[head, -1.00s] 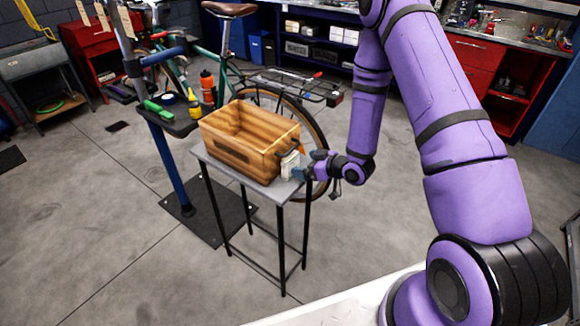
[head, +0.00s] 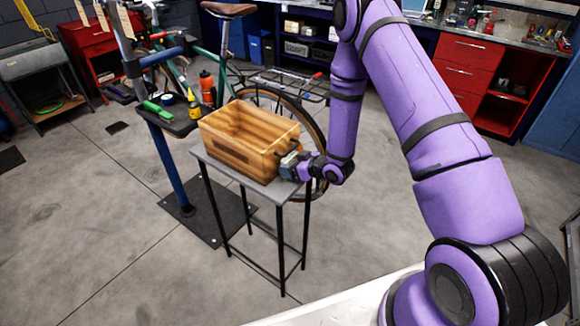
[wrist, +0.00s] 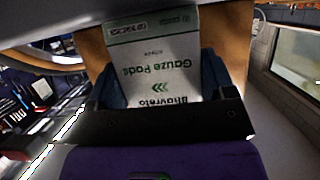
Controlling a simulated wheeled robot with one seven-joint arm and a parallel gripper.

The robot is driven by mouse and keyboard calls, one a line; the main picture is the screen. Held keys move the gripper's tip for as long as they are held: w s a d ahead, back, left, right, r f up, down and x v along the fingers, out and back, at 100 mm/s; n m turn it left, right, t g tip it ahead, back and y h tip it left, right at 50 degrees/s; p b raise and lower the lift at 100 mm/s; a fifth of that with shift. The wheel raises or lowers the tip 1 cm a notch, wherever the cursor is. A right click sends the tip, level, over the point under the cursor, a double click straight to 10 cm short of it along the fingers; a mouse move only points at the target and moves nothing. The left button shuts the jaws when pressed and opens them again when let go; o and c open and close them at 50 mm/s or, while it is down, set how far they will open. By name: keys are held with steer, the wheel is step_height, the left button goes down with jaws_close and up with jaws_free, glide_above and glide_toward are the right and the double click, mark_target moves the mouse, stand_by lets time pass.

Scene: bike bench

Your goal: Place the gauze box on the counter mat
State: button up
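The gauze box, white with green "Gauze Pads" lettering (wrist: 152,60), fills the space between my gripper's two blue fingers in the wrist view. My gripper (head: 288,164) is at the right end of the small grey table (head: 232,176), close beside the wooden crate (head: 238,158). The fingers (wrist: 164,85) flank the box on both sides with no clear gap, but whether they press on it I cannot tell. In the head view the box is mostly hidden by my gripper. I cannot make out the counter mat in either view.
The crate takes up most of the small table. A bicycle (head: 225,45) stands behind it, and a blue repair stand (head: 168,160) with a tool tray (head: 175,122) is at its left. A workbench with red drawers (head: 468,62) is at the back right. The floor between is clear.

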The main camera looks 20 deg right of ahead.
steer(key=c, duration=0.3)
steer(key=shift+r, duration=0.1)
steer(key=shift+r, duration=0.5)
steer(key=shift+s+d+r, duration=0.2)
steer(key=s+d, duration=1)
steer(key=s, duration=0.4)
steer(key=w+a+r+m+t+h, duration=0.1)
steer(key=w+a+m+h, duration=0.1)
steer(key=w+m+h, duration=0.1)
steer(key=w+a+r+m+t+h, duration=0.1)
steer(key=w+m+h, duration=0.3)
steer(key=w, duration=0.2)
steer(key=shift+w+a+r+t+h, duration=0.25)
steer(key=shift+a+r+t+h, duration=0.05)
steer(key=shift+a+t+h, duration=0.1)
